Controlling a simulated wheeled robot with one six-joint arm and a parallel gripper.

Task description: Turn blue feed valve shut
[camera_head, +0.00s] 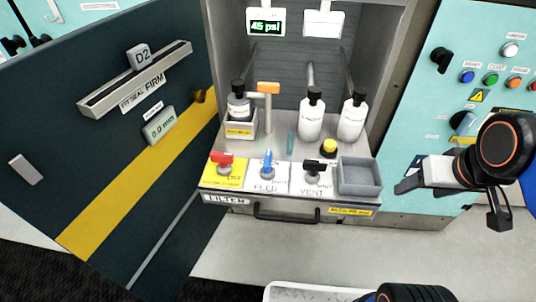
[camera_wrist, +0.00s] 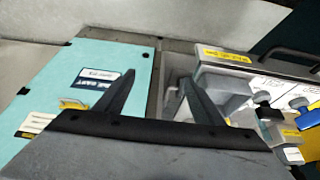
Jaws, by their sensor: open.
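The blue feed valve (camera_head: 267,165) stands on a white plate marked FEED in the middle of the pulled-out tray. Its blue handle points up in the head view, roughly front to back. It also shows at the right of the wrist view (camera_wrist: 299,103), partly cut by the edge. My gripper (camera_head: 410,176) is open and empty, right of the tray in front of the teal cabinet. In the wrist view its two fingers (camera_wrist: 157,80) are spread with nothing between them. The gripper is well apart from the blue valve.
A red valve (camera_head: 221,160) sits left of it and a black vent valve (camera_head: 314,168) right. A grey bin (camera_head: 359,178) fills the tray's right corner. Bottles (camera_head: 312,118) and an orange-topped post (camera_head: 268,88) stand behind. An open dark door (camera_head: 110,150) flanks the left.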

